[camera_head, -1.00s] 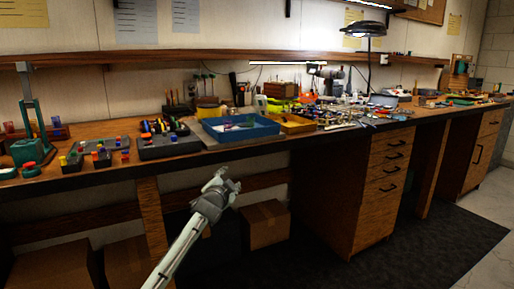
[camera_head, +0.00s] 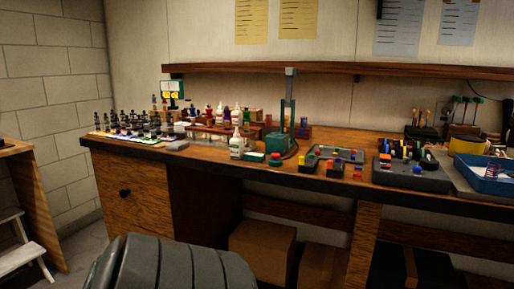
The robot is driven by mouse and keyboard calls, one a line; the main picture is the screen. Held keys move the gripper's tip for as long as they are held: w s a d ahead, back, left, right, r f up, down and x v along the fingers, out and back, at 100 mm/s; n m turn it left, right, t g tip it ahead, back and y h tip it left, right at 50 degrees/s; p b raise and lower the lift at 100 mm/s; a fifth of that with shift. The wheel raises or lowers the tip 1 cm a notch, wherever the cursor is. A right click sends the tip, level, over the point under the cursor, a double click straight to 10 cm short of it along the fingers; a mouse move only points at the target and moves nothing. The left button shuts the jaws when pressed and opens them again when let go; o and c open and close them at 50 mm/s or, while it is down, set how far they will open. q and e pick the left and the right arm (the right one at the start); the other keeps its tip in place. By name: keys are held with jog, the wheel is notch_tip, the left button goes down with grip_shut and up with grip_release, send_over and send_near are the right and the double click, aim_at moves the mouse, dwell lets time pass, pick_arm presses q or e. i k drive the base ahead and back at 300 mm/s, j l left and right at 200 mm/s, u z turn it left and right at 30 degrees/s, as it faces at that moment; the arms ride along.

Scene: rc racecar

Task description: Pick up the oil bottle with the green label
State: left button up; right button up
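Several small bottles stand on the left part of the workbench. A white bottle with a pointed tip (camera_head: 237,146) is near the bench's front edge, just left of the green press stand. More white-capped bottles, one of them (camera_head: 220,114) on the left, stand in a row behind it. Dark bottles (camera_head: 130,122) stand in rows farther left. The labels are too small to read, and I cannot tell which bottle has the green label. Neither of my grippers is in view; a grey ribbed part, likely of my arm, fills the bottom left centre.
The green press stand (camera_head: 277,143) rises beside the bottles. Small trays (camera_head: 335,153) with coloured parts and a blue tray (camera_head: 490,180) lie to the right. A shelf (camera_head: 330,69) runs above. Cardboard boxes (camera_head: 262,250) sit below the bench. A white step stool (camera_head: 22,252) is at far left.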

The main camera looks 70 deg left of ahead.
aim_at(237, 143)
jog(key=i+j+u, duration=0.25)
jog(key=i, duration=0.3)
jog(key=i+u, duration=0.2)
jog(key=i, duration=0.4)
jog(key=j+u, duration=0.1)
jog(key=u, duration=2.55)
